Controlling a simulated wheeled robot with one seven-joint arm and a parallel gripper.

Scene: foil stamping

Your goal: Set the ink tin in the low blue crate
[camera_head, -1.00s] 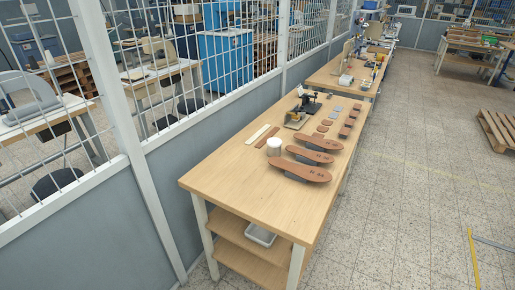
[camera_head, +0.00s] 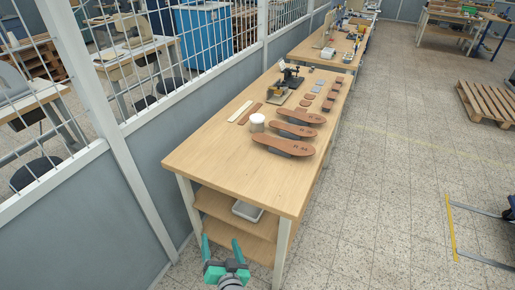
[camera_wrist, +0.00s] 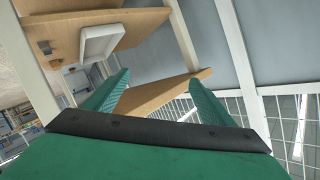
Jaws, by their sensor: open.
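A white cylinder (camera_head: 257,122), which looks like the ink tin, stands upright on the near workbench (camera_head: 215,158), left of the brown sole-shaped pieces. My gripper (camera_head: 221,243) is at the bottom of the head view, low in front of the bench's near end and apart from the tin. Its green fingers are spread and empty, also in the wrist view (camera_wrist: 160,92). I cannot make out a low blue crate for certain. A dark blue object (camera_head: 510,208) is cut off at the right edge.
A pale tray (camera_head: 247,211) lies on the shelf under the bench, also in the wrist view (camera_wrist: 102,44). A stamping press (camera_head: 290,78) stands farther back on the bench. A mesh fence (camera_head: 95,45) runs along the left.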

